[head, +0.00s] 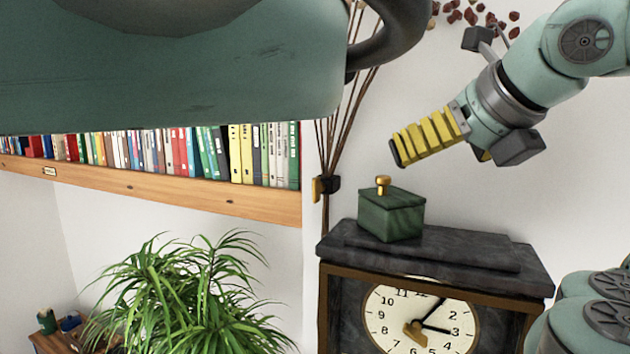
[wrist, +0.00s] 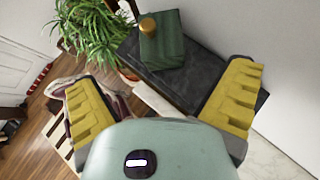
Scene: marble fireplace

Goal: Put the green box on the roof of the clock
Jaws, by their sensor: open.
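The green box (head: 392,214), with a gold knob on its lid, sits upright on the dark stone roof (head: 450,253) of the clock (head: 420,318), towards the roof's left side. In the wrist view the green box (wrist: 163,50) rests on the dark roof (wrist: 200,85), ahead of the jaws. My gripper (head: 397,150) is above and a little right of the box, apart from it. In the wrist view its two yellow fingers (wrist: 165,95) are spread wide with nothing between them. The clock's lower part is cut off in the head view.
A leafy plant (head: 190,295) stands left of the clock. A wooden shelf of books (head: 150,190) runs along the left wall. Thin brown stems (head: 345,130) rise just behind and left of the box. The wall right of the box is bare.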

